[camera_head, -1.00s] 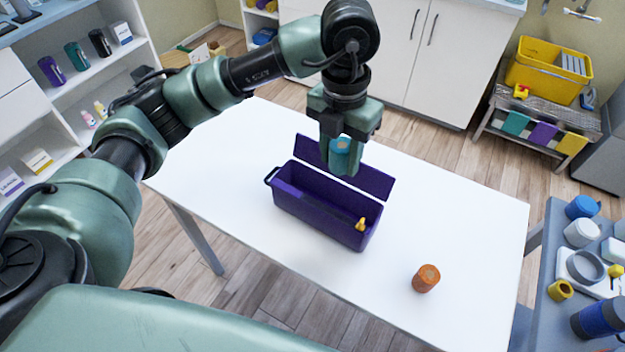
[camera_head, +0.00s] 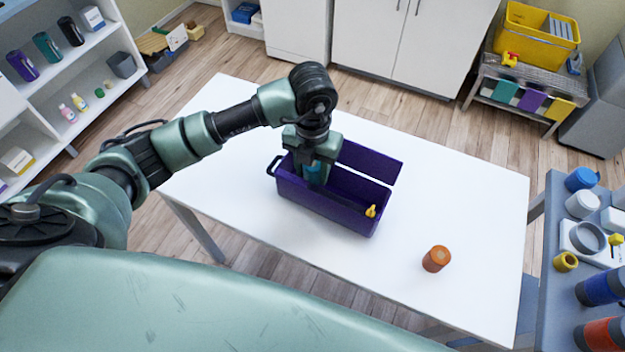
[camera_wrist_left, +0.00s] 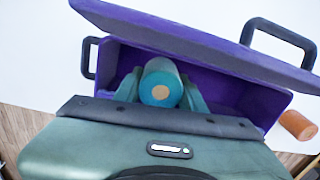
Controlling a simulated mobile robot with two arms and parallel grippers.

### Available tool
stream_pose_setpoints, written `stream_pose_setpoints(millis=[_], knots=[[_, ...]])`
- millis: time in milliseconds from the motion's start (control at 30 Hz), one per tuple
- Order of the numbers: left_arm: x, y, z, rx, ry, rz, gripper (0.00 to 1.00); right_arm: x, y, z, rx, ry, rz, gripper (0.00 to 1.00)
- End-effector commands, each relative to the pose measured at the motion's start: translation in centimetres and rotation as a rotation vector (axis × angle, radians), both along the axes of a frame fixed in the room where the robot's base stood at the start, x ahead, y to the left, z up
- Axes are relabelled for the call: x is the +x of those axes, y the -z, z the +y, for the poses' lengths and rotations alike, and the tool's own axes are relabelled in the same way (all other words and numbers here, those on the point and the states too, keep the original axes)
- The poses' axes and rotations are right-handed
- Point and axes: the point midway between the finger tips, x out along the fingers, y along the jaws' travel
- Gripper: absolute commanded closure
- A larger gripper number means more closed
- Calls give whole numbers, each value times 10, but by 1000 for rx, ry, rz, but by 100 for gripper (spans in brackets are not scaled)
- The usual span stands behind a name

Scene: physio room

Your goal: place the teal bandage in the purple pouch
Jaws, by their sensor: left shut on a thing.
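The purple pouch (camera_head: 338,214) is an open box with a raised lid and a side handle, standing on the white table. My left gripper (camera_head: 314,173) points down into its left part and is shut on the teal bandage (camera_head: 313,167). In the left wrist view the teal bandage (camera_wrist_left: 161,84) is a roll with a tan core, held between the fingers of my left gripper (camera_wrist_left: 160,92), with the purple pouch (camera_wrist_left: 220,92) around it. Whether the bandage touches the pouch floor is hidden. My right gripper is not in view.
A small yellow object (camera_head: 371,211) is at the pouch's right end. An orange roll (camera_head: 436,259) stands on the white table (camera_head: 480,200) to the right. A grey side table at the right holds several items. The table's right half is mostly clear.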

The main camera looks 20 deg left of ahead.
Motion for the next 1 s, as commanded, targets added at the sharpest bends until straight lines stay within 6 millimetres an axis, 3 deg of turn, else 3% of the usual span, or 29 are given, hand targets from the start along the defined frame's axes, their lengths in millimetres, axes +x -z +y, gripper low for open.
stream_pose_setpoints(millis=[400,833,867,900,1000], knots=[[-1,48,0,0,0,3,99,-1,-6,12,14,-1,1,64],[0,56,0,0,1,-1,99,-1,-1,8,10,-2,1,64],[0,55,0,0,1,-1,52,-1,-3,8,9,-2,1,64],[0,54,0,0,1,0,40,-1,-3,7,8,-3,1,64],[0,54,0,0,1,0,38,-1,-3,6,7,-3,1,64]])
